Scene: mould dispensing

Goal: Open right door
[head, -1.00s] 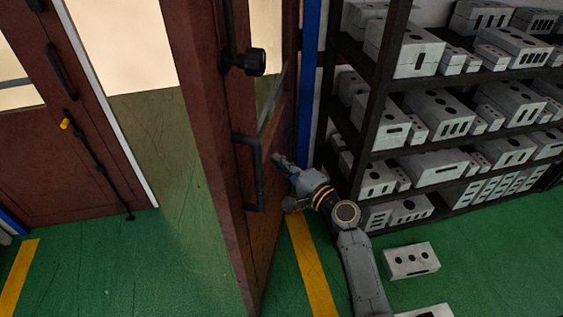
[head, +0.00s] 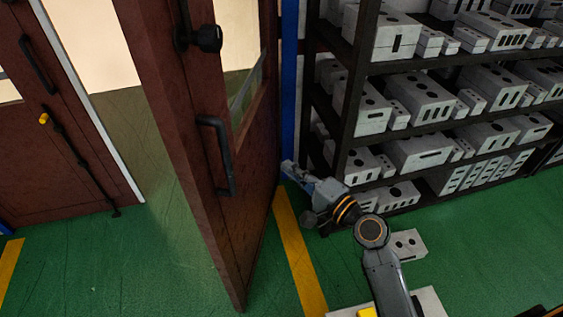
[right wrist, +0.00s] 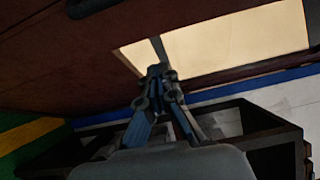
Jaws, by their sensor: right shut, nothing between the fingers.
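The right door (head: 240,200) is a dark red-brown leaf and stands ajar, swung toward me, with the doorway's green floor showing past its edge. Its black pull handle (head: 222,155) and a black round knob (head: 207,38) are on the face toward me. My right gripper (head: 288,168) is shut and empty, right of the handle and apart from it, near the hinge-side blue frame. In the right wrist view the gripper (right wrist: 156,72) points at the door (right wrist: 60,50) and its pale window; contact cannot be told. My left gripper is not in view.
The left door (head: 60,150), with its own handle and a yellow-tipped bar, appears closed. Another grey block (head: 407,244) lies on the green floor. A yellow line (head: 298,255) runs beside the door.

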